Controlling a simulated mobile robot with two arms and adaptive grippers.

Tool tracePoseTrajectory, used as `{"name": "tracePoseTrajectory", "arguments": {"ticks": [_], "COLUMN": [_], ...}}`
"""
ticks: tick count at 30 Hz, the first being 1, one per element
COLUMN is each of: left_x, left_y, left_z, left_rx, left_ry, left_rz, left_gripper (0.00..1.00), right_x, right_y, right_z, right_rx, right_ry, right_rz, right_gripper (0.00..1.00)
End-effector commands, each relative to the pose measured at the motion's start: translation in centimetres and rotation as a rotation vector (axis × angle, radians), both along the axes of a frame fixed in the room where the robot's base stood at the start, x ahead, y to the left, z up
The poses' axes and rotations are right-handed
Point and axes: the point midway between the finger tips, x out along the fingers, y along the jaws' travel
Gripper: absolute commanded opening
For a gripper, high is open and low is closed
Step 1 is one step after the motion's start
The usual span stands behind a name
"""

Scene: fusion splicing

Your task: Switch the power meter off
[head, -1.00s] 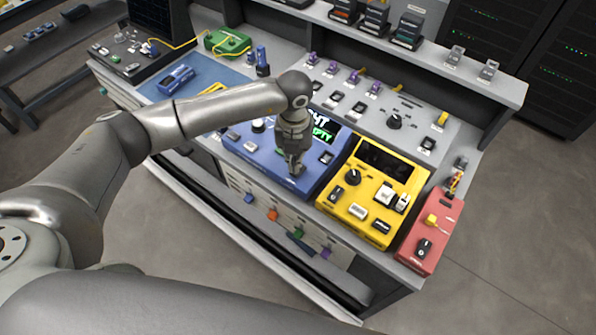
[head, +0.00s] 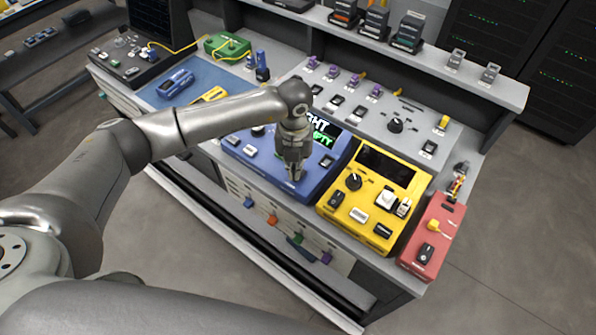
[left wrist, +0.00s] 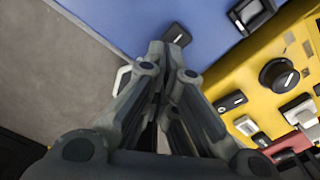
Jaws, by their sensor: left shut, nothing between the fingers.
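The task's power meter carries no label I can read; the yellow instrument (head: 345,214) is probably it. Its screen (head: 387,165) is dark. A round black knob (head: 354,181) and a black rocker switch (head: 336,199) sit on its left part; the rocker also shows in the left wrist view (left wrist: 231,102). My left gripper (head: 296,178) is shut and empty, pointing down over the front of the blue instrument (head: 325,175), left of the yellow one. In the left wrist view its fingertips (left wrist: 168,50) are close to a small black switch (left wrist: 178,34) on the blue instrument; contact is unclear. My right gripper is out of view.
The blue instrument's lit screen (head: 322,135) is partly hidden by my gripper. A red box (head: 432,236) with a black switch stands right of the yellow instrument. A grey sloped panel (head: 370,120) and a shelf lie behind. Open floor is in front and right.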

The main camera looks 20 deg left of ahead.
Motion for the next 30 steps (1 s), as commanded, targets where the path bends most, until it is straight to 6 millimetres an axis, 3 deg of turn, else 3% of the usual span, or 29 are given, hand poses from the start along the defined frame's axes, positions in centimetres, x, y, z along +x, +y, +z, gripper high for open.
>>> {"name": "tracePoseTrajectory", "arguments": {"ticks": [30], "left_x": [-0.01], "left_y": [0.0], "left_z": [-0.7], "left_rx": [0.0], "left_ry": [0.0], "left_rz": [0.0], "left_gripper": [0.0], "right_x": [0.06], "right_y": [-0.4], "right_z": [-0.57], "right_rx": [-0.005], "right_ry": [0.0], "right_rz": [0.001], "right_gripper": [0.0]}}
